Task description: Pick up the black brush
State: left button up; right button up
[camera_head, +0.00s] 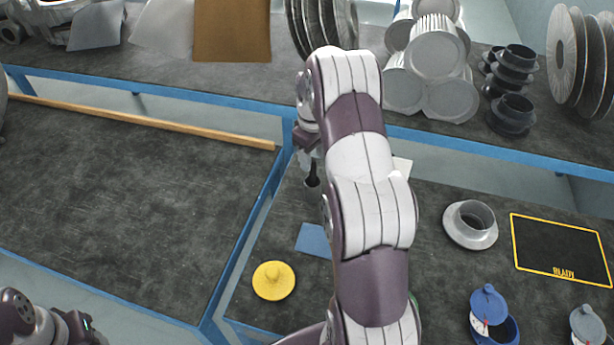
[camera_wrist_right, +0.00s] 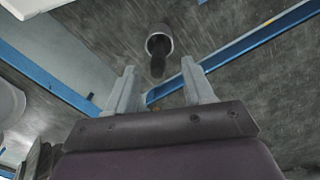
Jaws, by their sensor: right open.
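The black brush (camera_head: 312,180) shows in the head view as a small dark upright shape just below my right gripper (camera_head: 309,155), partly hidden by my right arm. In the right wrist view, a dark rounded piece with a grey collar, which looks like the brush (camera_wrist_right: 158,45), lies beyond the fingertips and between their lines. My right gripper's two fingers (camera_wrist_right: 161,80) are spread and empty, with a visible gap to the brush. My left arm shows only at the lower left; its fingers are out of view.
A yellow knobbed disc (camera_head: 273,281) and a blue sheet (camera_head: 314,240) lie on the dark bench. A grey flanged ring (camera_head: 470,224), a yellow-edged mat (camera_head: 562,250) and a blue cup (camera_head: 493,322) are to the right. A blue-edged shelf (camera_head: 440,140) with stacked parts runs behind.

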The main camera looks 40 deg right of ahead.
aim_at(313, 172)
jog(key=f, duration=0.4)
jog(key=f+p, duration=0.1)
jog(key=f, duration=0.1)
jog(key=shift+w+d+f, duration=0.15)
jog(key=shift+w+f, duration=0.1)
jog(key=shift+w+d+f, duration=0.1)
jog(key=shift+w+f, duration=0.05)
jog(key=shift+f, duration=0.3)
jog(key=shift+r, duration=0.1)
grip_shut()
